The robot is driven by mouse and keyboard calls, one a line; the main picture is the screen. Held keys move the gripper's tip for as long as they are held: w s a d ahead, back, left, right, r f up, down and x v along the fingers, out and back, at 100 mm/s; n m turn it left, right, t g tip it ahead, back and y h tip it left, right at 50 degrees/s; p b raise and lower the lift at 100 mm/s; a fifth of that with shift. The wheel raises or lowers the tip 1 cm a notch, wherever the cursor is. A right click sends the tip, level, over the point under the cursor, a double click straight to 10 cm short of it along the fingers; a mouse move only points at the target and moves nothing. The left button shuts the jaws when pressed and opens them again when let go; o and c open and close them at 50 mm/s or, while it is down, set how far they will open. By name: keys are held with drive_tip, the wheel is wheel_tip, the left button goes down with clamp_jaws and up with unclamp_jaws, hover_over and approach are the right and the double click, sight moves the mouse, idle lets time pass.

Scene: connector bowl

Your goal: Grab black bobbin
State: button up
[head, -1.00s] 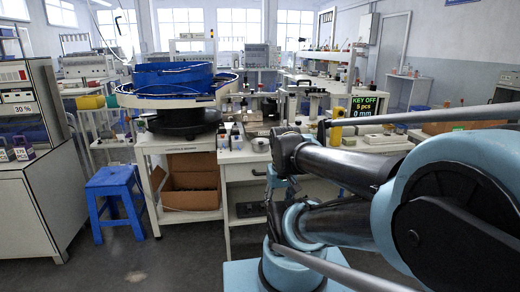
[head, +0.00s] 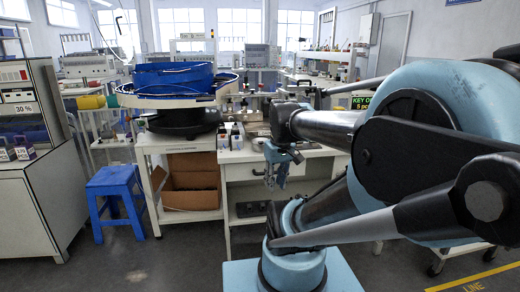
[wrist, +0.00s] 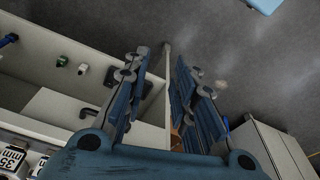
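My gripper (head: 278,181) hangs in front of the white workbench in the head view. In the wrist view my gripper (wrist: 165,65) is open, its two blue finger sets spread apart with nothing between them. I cannot clearly make out a black bobbin in either view. My arm covers the right part of the bench in the head view.
A cardboard box (head: 192,182) sits underneath, and a blue stool (head: 114,193) stands to the left. A white cabinet (head: 28,205) is at far left.

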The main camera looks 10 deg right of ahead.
drive_tip(key=w+d+r+n+g+y, duration=0.15)
drive_tip(key=w+r+n, duration=0.4)
drive_tip(key=w, duration=0.55)
drive_tip(key=w+d+r+n+y, duration=0.1)
drive_tip(key=w+d+r+n, duration=0.2)
drive_tip(key=w+r+n, duration=0.55)
drive_tip(key=w+d+r+n+y, duration=0.15)
drive_tip(key=w+r, duration=0.35)
drive_tip(key=w, duration=0.8)
drive_tip(key=shift+h, duration=0.5)
drive_tip(key=x, duration=1.7)
drive_tip(key=shift+s, duration=0.2)
drive_tip(key=c, duration=0.5)
